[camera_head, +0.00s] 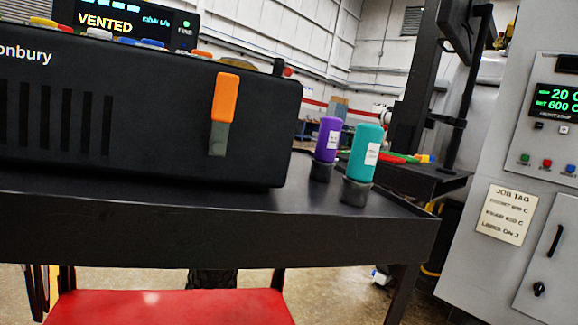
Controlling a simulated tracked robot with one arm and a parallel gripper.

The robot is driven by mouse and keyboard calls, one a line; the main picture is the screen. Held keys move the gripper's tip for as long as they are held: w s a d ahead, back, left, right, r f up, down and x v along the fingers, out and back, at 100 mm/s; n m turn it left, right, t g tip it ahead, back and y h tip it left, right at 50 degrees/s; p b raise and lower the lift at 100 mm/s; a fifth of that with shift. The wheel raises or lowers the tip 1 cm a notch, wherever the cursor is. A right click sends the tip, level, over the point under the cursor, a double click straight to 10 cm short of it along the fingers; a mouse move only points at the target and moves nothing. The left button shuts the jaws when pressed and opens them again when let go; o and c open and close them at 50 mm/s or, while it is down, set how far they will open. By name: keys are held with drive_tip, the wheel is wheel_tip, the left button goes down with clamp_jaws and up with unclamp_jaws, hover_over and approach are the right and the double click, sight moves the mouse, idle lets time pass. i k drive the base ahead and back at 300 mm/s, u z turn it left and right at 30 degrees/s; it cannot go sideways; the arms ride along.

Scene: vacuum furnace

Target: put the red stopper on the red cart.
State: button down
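No red stopper can be clearly made out. A small red piece (398,158) lies beside green and yellow pieces on a farther dark surface, too small to tell what it is. A flat red top (170,308) shows at the bottom left, below and in front of the black table; it may be the red cart, but only part of it is in view. No object shows on its visible part. My gripper is not in view.
A black table (220,225) holds a black console (150,120) with an orange-handled lever (225,98). Purple (327,138) and teal (365,152) capped items stand upright at its right. A grey control cabinet (515,170) stands at right.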

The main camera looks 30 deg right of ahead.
sight(309, 164)
drive_tip(key=u, duration=0.05)
drive_tip(key=k, duration=0.3)
drive_tip(key=z, duration=0.75)
drive_tip(key=i, duration=0.95)
drive_tip(key=z, duration=0.7)
drive_tip(key=i, duration=1.4)
drive_tip(key=u, duration=0.3)
